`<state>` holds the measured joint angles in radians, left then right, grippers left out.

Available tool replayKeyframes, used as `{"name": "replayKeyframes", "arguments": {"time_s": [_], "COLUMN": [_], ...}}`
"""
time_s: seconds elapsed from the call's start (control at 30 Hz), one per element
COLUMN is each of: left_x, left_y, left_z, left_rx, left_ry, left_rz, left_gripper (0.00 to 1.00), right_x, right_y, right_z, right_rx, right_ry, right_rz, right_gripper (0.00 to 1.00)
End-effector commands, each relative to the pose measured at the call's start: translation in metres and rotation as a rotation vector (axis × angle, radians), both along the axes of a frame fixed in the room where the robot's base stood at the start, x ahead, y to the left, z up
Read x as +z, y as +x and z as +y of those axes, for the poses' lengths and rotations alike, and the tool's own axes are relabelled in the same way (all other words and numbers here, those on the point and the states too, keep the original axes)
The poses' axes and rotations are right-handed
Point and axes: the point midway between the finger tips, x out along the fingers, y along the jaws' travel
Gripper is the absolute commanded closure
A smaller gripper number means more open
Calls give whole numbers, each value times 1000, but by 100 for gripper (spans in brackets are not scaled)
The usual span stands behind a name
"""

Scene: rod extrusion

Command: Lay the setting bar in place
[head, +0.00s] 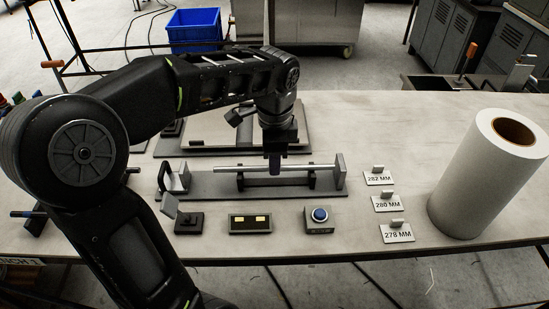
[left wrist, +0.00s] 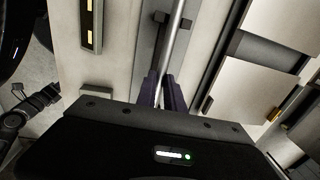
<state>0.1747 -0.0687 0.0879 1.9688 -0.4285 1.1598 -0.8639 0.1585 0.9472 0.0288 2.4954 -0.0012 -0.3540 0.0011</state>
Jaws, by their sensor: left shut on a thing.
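The setting bar (head: 312,167), a slim silver rod, lies level along the long grey fixture (head: 215,186). Dark supports (head: 311,181) are under its middle, and an upright grey end plate (head: 340,170) stands by its right end. My left gripper (head: 275,166) comes down from above and is shut on the bar near its middle. In the left wrist view the bar (left wrist: 175,38) runs up from between the dark fingers (left wrist: 163,90). Whether the bar rests fully on the supports, or touches the end plate, I cannot tell. My right gripper is not seen.
In front of the fixture are a blue button box (head: 319,217), a box with two yellow lights (head: 250,222) and a small dark stand (head: 189,222). Several millimetre cards (head: 388,203) and a large white roll (head: 487,175) stand right. Another plate fixture (head: 210,128) lies behind.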

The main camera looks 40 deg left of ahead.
Motion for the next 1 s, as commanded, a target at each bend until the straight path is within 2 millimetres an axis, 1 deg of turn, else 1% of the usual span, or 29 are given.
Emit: {"name": "replayKeyframes", "arguments": {"time_s": [0.1,0.77,0.8,1.0], "left_x": [-5,-5,-5,-5], "left_y": [0,0,0,0], "left_z": [0,0,0,0], "left_rx": [0,1,1,0], "left_ry": [0,0,0,0], "left_rz": [0,0,0,0], "left_gripper": [100,100,87,70], "right_x": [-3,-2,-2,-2], "right_y": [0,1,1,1], "right_z": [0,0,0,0], "right_rx": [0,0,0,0], "right_ry": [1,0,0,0], "right_rz": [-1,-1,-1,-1], "right_gripper": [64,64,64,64]}}
